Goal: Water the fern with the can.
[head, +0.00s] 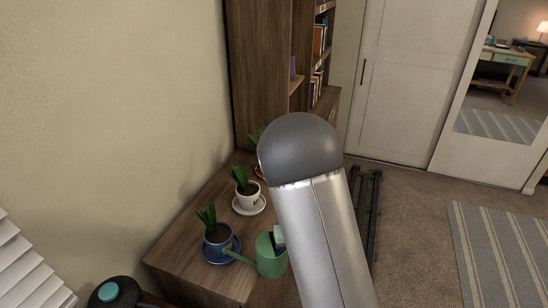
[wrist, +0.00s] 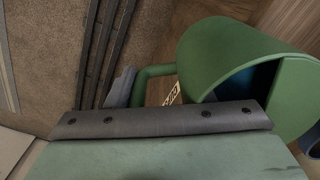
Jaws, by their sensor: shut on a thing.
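The green watering can (head: 270,262) is at the front right of the wooden desk top, its spout pointing left at the blue pot (head: 217,246). The spout's end overlaps the pot's lower front in the picture; I cannot tell if they touch. The can's round body (wrist: 240,55) fills the upper right of the wrist view. My gripper (wrist: 135,97) is shut on its handle (wrist: 152,74). In the head view my arm hides most of the gripper. Leafy plants stand in the blue pot and the white pot (head: 248,198); I cannot tell which is the fern.
The blue pot stands on a blue saucer (head: 213,259), the white pot on a white saucer (head: 257,209). A dark object with a teal top (head: 108,292) is at the lower left. A bookshelf (head: 262,70) rises behind.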

